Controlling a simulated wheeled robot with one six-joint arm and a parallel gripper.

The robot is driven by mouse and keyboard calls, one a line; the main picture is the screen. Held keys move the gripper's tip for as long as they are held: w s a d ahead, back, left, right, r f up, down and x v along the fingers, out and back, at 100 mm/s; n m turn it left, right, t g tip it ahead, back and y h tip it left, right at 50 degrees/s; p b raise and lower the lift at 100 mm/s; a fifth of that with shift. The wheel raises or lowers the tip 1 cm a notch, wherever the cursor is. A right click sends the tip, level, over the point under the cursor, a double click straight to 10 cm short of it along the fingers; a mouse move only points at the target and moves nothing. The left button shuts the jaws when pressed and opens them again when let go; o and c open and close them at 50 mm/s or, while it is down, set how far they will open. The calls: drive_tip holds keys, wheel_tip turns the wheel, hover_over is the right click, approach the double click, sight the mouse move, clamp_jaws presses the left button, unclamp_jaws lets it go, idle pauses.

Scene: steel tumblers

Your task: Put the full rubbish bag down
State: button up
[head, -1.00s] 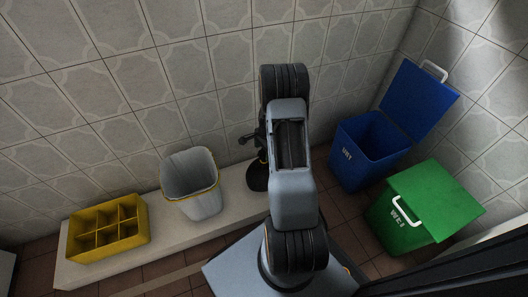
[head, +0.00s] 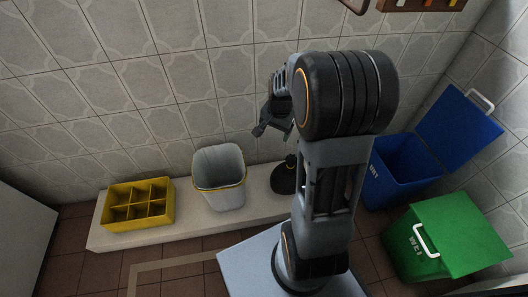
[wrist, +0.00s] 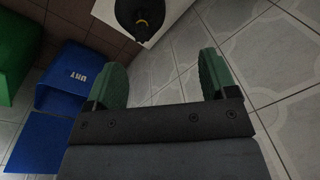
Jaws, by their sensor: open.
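A black rounded bag (head: 284,179) with a narrow gathered neck stands upright on the low white bench (head: 247,202), right of the grey bin. In the wrist view the bag (wrist: 126,18) is at the top, with a yellowish band around its neck. The grey-white bin (head: 222,184) has a yellow-edged rim, and I see nothing in it. My gripper (head: 272,131) is open and empty, above the bag and apart from it. In the wrist view the green fingers of my gripper (wrist: 163,60) are spread with only wall tiles between them.
A yellow divided crate (head: 138,210) is on the bench's left part. At the right stand a blue bin (head: 398,180) with its lid open and a green bin (head: 425,250) with its lid shut. A tiled wall is close behind the bench. A rack (head: 425,4) hangs at the top.

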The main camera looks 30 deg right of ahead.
drive_tip(key=s+a+r+n+t, duration=0.2)
drive_tip(key=s+a+r+n, duration=0.5)
drive_tip(key=s+a+n, duration=0.3)
drive_tip(key=shift+s+a+r+n, duration=0.35)
drive_tip(key=shift+s+a, duration=0.25)
drive_tip(key=shift+s, duration=0.5)
drive_tip(key=shift+r, duration=0.15)
